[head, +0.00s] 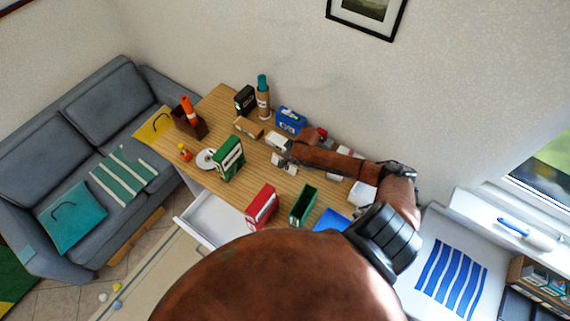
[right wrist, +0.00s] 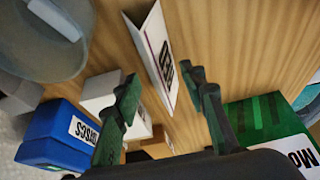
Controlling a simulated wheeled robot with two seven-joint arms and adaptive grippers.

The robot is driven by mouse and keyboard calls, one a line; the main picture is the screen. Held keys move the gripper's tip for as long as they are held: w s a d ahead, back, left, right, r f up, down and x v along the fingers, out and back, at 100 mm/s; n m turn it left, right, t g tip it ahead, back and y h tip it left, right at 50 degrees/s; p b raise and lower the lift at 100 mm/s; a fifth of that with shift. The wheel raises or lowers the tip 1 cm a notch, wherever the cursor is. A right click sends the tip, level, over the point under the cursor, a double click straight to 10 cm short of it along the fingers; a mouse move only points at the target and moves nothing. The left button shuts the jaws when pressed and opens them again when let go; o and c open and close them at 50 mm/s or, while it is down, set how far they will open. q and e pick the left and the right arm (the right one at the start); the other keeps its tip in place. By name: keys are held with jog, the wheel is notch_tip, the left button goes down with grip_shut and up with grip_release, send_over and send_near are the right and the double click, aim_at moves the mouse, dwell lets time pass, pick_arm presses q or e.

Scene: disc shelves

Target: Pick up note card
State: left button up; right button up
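The note card (right wrist: 156,62) is a white folded card with black print in the right wrist view. It stands on the wooden desk just beyond my right gripper's fingers. My right gripper (right wrist: 168,92) is open, one finger on each side of the space in front of the card, with nothing held. In the head view my right arm reaches in from the right and the gripper (head: 285,160) is over the middle of the desk. There I cannot tell the card from the small white things around the gripper. My left gripper is not in view.
In the right wrist view a blue labelled box (right wrist: 58,138) and a white box (right wrist: 104,94) stand left, a green labelled box (right wrist: 268,122) right. On the desk (head: 208,105) stand a green box (head: 229,158) and a red box (head: 262,206). A white drawer (head: 208,220) is open.

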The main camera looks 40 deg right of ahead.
jog(key=shift+c, duration=0.7)
jog(key=c, duration=0.7)
jog(key=shift+r, duration=0.1)
jog(key=shift+c, duration=0.2)
